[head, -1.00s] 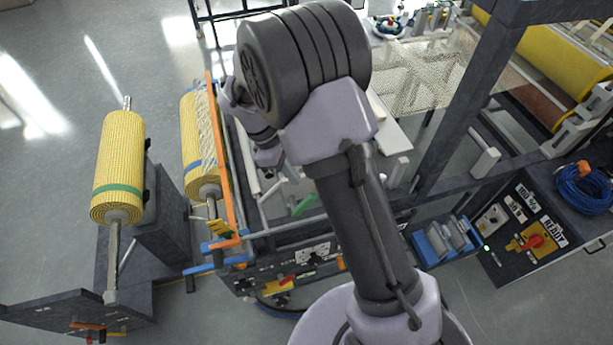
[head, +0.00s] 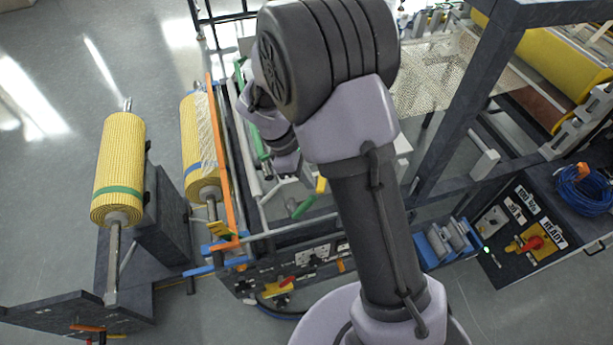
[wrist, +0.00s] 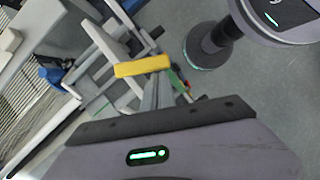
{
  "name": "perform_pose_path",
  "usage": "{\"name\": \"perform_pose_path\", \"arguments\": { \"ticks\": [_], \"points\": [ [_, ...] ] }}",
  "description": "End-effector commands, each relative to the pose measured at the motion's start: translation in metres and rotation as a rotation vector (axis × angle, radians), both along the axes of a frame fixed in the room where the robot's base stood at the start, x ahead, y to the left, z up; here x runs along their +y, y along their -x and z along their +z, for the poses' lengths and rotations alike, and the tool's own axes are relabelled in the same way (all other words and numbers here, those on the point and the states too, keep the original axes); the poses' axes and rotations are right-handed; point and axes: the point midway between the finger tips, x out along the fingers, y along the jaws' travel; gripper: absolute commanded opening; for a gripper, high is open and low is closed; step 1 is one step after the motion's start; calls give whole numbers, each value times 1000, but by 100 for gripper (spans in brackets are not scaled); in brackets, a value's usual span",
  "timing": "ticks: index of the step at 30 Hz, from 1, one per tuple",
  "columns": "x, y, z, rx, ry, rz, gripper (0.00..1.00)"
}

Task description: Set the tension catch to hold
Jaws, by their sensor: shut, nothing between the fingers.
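No readable label marks the tension catch, and I cannot tell its setting. A yellow bar (wrist: 142,66) lies just beyond my gripper (wrist: 157,90) in the wrist view. My gripper is shut and empty; whether it touches the bar is unclear. In the head view, a small yellow piece (head: 321,185) and a green handle (head: 301,208) sit just right of my gripper, above the machine's near side. A red lever on a yellow plate (head: 277,288) sits on the front panel below.
A control box with a red knob (head: 535,242) reads READY at right. A blue tray (head: 447,243) of grey parts sits by the dark post. Floor is open at far left.

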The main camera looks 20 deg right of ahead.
Motion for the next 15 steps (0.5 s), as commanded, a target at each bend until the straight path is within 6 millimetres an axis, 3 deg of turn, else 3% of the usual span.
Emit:
{"name": "perform_pose_path", "arguments": {
  "ticks": [8,15],
  "points": [
    [-3,5,1,1,1,79,0],
    [-11,14,2,1,1,260,0]
  ]
}}
